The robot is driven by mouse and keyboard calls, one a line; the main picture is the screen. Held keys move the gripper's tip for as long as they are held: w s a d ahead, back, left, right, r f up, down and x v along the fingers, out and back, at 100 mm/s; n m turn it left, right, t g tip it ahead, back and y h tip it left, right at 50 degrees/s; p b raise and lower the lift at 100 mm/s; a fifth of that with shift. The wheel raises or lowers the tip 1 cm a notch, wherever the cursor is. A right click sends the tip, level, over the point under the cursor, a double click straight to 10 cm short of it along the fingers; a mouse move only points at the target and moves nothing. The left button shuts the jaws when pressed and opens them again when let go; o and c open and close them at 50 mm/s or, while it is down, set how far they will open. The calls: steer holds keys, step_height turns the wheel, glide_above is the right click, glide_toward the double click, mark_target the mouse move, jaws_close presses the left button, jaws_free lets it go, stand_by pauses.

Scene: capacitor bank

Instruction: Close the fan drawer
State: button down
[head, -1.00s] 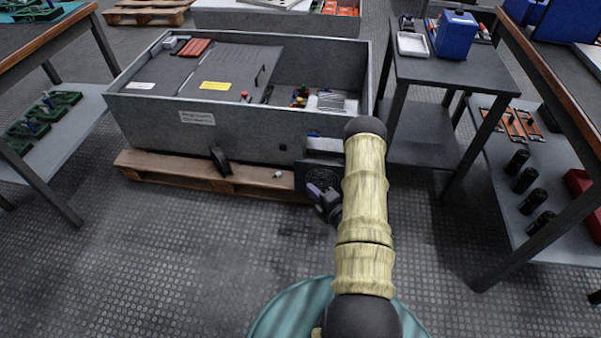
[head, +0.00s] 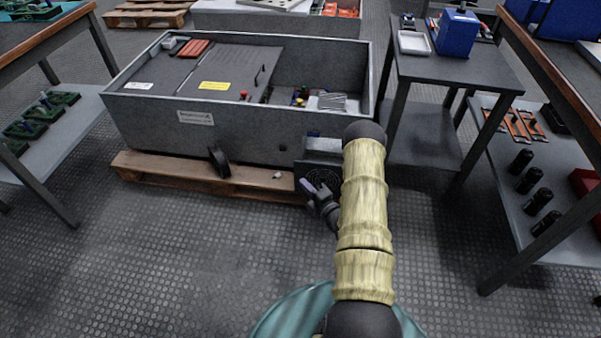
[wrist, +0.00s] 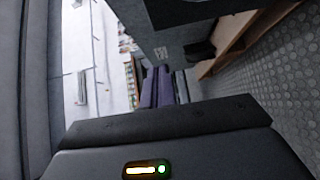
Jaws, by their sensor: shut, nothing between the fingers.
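The fan drawer (head: 310,172) sticks out from the front wall of the grey cabinet (head: 240,140), near its right end, in the head view. Its dark front shows a round fan grille, and my arm hides its right part. My gripper (head: 307,186), with purple fingers, is in front of the drawer's front, low and to the left. I cannot tell whether it touches the drawer. The purple fingers also show shut and empty in the wrist view (wrist: 158,88). The drawer is hard to make out there.
The floor in front at left is clear.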

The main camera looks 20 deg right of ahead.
steer(key=w+d+b, duration=0.1)
steer(key=w+b, duration=0.2)
steer(key=w, duration=0.4)
steer(key=shift+w+d+b, duration=0.2)
steer(key=shift+w+b, duration=0.15)
